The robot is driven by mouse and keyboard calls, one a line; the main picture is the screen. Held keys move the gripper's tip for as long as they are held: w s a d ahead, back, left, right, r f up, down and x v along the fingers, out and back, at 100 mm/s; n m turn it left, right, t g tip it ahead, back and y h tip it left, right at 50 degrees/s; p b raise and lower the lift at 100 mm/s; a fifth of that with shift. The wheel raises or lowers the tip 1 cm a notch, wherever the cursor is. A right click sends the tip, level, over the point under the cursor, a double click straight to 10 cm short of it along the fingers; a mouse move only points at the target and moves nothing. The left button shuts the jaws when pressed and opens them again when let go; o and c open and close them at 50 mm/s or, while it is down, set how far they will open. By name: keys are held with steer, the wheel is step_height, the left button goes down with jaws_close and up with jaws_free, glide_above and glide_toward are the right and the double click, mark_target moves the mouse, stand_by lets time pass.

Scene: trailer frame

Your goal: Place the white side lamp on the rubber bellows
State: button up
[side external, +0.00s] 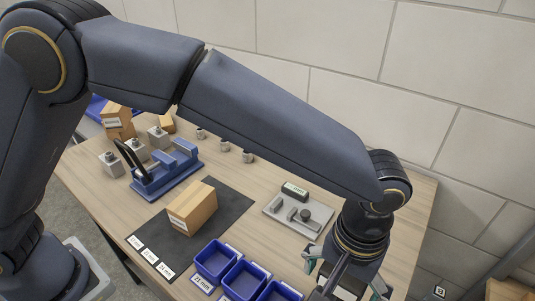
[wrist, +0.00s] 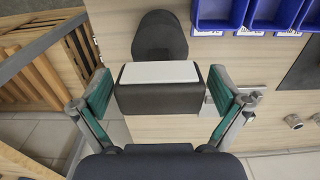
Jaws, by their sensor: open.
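The white side lamp, a dark block with a white face (wrist: 160,72), is in the middle of the wrist view. It lies between the fingers of my open gripper (wrist: 160,92), with a visible gap on each side. A black rounded thing, which looks like the rubber bellows (wrist: 160,32), is just beyond the lamp at the top of the wrist view. I cannot tell whether the lamp touches it. In the side external view my gripper (side external: 345,283) is low at the right front, cut by the bottom edge. I cannot make out the bellows there.
Blue bins (side external: 215,260) stand left of my gripper. A grey plate with small parts (side external: 298,212) lies behind it. A cardboard box (side external: 192,207) sits on a dark mat (side external: 232,203). A blue fixture (side external: 165,172) is farther left. Wooden slats (wrist: 35,75) show beyond the table edge.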

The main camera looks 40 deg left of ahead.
step_height(320, 180, up, 12)
steer(key=w+a+r+t, duration=0.1)
steer(key=w+a+r, duration=0.15)
steer(key=a, duration=0.55)
steer(key=w+a+r+t, duration=0.1)
steer(key=a+r, duration=0.3)
steer(key=a, duration=0.4)
steer(key=s+a+f+t, duration=0.1)
steer(key=s+a+f, duration=0.1)
steer(key=s+a, duration=0.4)
steer(key=s+a+f+t, duration=0.2)
steer(key=s+a, duration=0.4)
steer(key=a, duration=1.1)
steer(key=shift+s+t, duration=0.15)
steer(key=shift+t, duration=0.15)
